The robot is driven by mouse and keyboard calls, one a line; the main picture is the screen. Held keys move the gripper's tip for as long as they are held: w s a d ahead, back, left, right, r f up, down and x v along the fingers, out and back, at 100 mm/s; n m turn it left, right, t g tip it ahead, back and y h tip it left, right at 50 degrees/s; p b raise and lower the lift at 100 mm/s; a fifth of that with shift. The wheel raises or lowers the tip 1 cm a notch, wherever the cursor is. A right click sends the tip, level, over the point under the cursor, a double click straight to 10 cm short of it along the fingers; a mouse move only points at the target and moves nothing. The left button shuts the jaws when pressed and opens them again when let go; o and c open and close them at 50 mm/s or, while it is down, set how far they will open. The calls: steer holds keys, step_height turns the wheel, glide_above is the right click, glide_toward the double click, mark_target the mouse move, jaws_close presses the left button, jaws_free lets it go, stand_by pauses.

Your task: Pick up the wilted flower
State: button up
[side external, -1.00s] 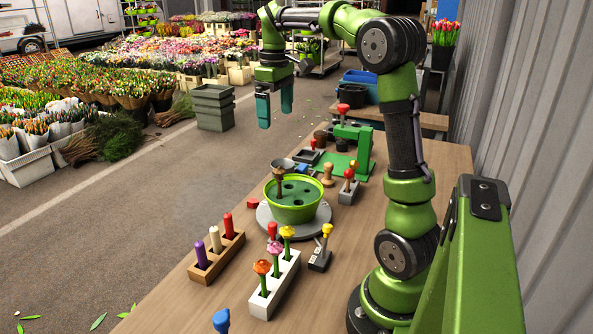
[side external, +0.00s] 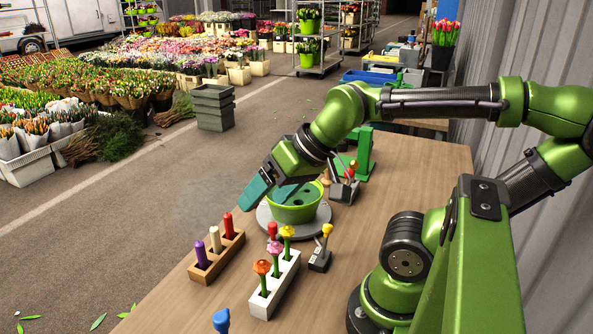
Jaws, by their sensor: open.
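The green pot (side external: 300,214) stands on a round grey turntable (side external: 268,229). Orange (side external: 262,267), pink (side external: 274,248) and yellow (side external: 287,231) flowers stand upright in a white block (side external: 279,288).
A wooden rack (side external: 217,260) holds purple, white and red sticks left of the turntable. A small grey holder with a yellow-topped piece (side external: 327,230) stands to the right. A green stand (side external: 365,152) is behind. A blue object (side external: 221,320) is at the front edge.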

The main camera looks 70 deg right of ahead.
steer(key=shift+c, duration=1.1)
